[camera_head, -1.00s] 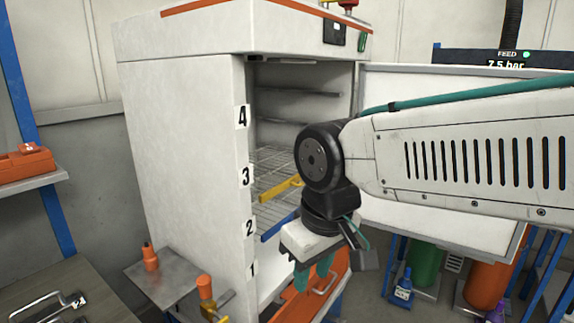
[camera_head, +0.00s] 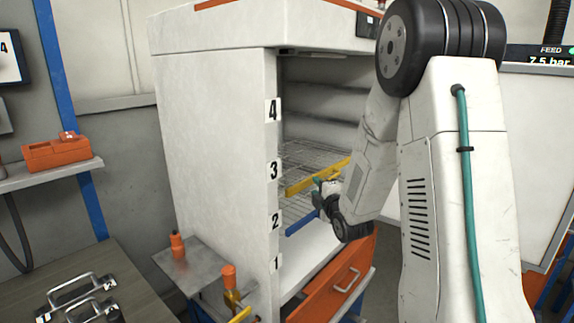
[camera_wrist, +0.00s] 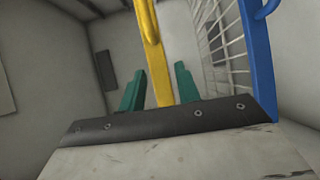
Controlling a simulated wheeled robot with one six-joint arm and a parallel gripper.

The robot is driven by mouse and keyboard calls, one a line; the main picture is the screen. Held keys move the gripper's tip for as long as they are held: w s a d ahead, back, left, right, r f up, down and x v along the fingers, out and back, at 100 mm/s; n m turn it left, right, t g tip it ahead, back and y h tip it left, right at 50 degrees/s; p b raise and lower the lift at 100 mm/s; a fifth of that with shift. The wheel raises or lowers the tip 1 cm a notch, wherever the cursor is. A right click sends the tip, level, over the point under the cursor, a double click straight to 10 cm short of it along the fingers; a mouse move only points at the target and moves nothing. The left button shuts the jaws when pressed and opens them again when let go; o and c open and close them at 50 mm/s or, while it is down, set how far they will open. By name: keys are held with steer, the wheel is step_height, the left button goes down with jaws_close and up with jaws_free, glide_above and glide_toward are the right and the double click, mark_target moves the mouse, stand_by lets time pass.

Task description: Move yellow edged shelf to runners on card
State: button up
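The yellow-edged shelf (camera_head: 300,186) is a wire rack inside the white cabinet, its front edge beside and slightly below label 3 (camera_head: 273,169). My gripper (camera_head: 322,186) is at the cabinet opening, right at the yellow edge. In the wrist view the yellow edge (camera_wrist: 150,50) runs between the two green fingertips (camera_wrist: 159,82), which stand apart on either side of it. I cannot tell whether they touch it. A card or screen (camera_head: 6,47) at the far left shows a 4. Label 4 (camera_head: 273,110) marks the upper runners (camera_head: 325,88), which look empty.
The blue-edged shelf (camera_head: 301,223) lies just below, near label 2 (camera_head: 276,221); it also shows close beside the gripper in the wrist view (camera_wrist: 258,60). An orange drawer front (camera_head: 340,285) sits low. The cabinet wall (camera_head: 215,150) bounds the left.

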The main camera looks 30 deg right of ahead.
mark_target(310, 178)
steer(key=shift+w+d, duration=0.15)
steer(key=shift+w, duration=0.1)
steer(key=x, duration=0.7)
steer(key=shift+w+d, duration=0.15)
jaws_close()
